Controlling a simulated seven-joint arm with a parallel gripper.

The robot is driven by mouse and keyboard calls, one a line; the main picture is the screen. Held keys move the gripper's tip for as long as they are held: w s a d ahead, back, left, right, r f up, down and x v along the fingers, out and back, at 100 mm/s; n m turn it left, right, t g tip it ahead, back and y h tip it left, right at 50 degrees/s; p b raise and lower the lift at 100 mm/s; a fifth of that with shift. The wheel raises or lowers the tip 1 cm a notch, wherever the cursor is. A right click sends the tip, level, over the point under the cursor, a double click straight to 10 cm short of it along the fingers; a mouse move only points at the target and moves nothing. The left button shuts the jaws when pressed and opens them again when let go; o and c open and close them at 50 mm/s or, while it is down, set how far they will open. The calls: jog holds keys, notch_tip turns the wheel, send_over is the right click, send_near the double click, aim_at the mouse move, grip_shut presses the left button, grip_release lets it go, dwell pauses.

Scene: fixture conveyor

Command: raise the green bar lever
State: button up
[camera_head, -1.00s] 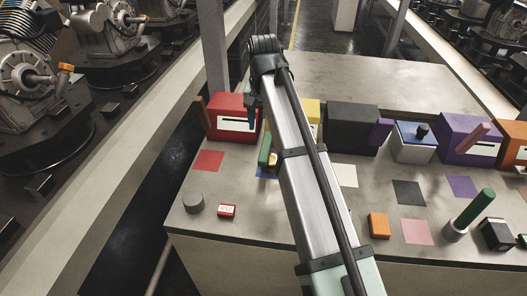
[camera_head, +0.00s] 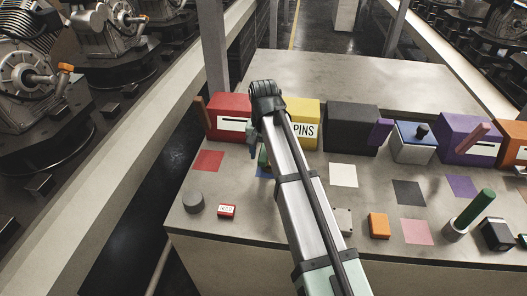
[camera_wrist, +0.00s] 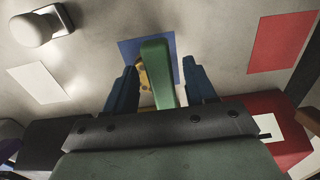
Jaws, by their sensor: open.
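The green bar lever shows in the wrist view (camera_wrist: 157,68) as a rounded green bar above a blue square (camera_wrist: 132,48), with a yellow round part (camera_wrist: 143,76) beside it. In the head view the bar (camera_head: 263,157) is mostly hidden by my arm. My gripper (camera_wrist: 161,64) is open, with one blue finger on each side of the bar. Gaps show between bar and fingers, and I see no clear contact. In the head view my gripper (camera_head: 255,145) is partly hidden behind my wrist.
A red box (camera_head: 228,106) stands left of the lever, and a yellow PINS box (camera_head: 303,112) right of it. A black box (camera_head: 350,125) with a purple lever (camera_head: 380,132) is farther right.

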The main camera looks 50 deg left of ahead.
grip_shut()
dwell(0.5)
